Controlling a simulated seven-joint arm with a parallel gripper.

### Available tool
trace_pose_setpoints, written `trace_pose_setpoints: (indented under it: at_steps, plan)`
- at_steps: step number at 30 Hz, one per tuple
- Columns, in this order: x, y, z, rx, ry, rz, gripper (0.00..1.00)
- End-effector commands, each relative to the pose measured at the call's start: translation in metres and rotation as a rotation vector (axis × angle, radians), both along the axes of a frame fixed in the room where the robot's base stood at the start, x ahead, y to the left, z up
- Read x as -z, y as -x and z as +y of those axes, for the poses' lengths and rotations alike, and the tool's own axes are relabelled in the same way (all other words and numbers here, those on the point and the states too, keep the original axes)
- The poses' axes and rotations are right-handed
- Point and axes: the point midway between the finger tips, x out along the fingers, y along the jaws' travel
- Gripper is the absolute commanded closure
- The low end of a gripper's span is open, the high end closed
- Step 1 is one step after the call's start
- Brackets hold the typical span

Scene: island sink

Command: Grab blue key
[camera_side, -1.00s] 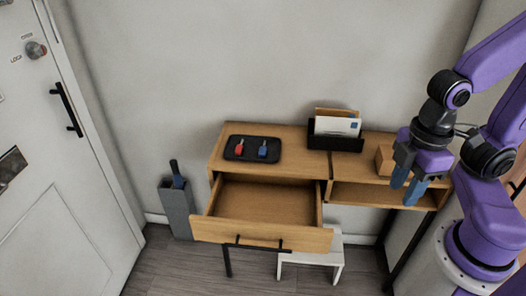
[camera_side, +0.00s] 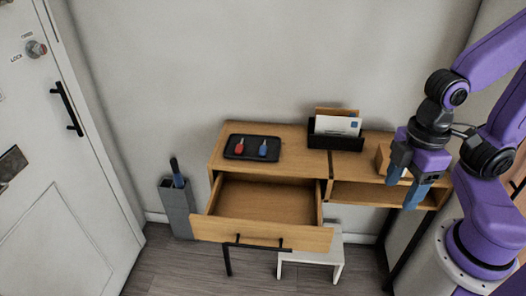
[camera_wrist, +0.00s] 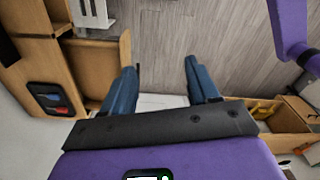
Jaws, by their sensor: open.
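The blue key (camera_side: 263,148) lies on a black tray (camera_side: 252,157) on top of the wooden desk, to the right of a red key (camera_side: 239,146). My gripper (camera_side: 403,188) is open and empty, well to the right of the tray, in front of the desk's right half. In the wrist view the open blue fingers (camera_wrist: 161,68) have nothing between them. The tray shows there at the left edge, with the blue key (camera_wrist: 48,97) and the red key (camera_wrist: 59,110) small on it.
The desk drawer (camera_side: 263,235) stands pulled out below the tray. A black letter holder (camera_side: 335,142) with envelopes stands right of the tray. A wooden box (camera_side: 384,158) sits behind my gripper. A white stool (camera_side: 325,255) and a grey umbrella bin (camera_side: 178,210) stand on the floor.

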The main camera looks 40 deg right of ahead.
Motion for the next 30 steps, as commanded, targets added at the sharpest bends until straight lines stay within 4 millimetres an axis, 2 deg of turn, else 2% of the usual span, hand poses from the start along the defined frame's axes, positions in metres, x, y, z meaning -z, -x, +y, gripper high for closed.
trace_pose_setpoints:
  at_steps: [4,8,12,15,18,21,24,26,30]
  plan:
    - [0.005,-0.019,0.039,0.071,-0.09,0.02,0.4]
    - [0.013,-0.055,0.096,0.202,-0.227,0.026,0.4]
    - [0.023,-0.107,0.152,0.372,-0.366,-0.003,0.4]
    - [0.031,-0.149,0.184,0.504,-0.452,-0.049,0.4]
    - [0.042,-0.193,0.207,0.641,-0.52,-0.113,0.4]
    - [0.055,-0.238,0.221,0.783,-0.571,-0.198,0.4]
    - [0.071,-0.282,0.224,0.929,-0.6,-0.301,0.4]
    - [0.08,-0.306,0.222,1.013,-0.608,-0.37,0.4]
    - [0.106,-0.352,0.203,1.204,-0.591,-0.554,0.4]
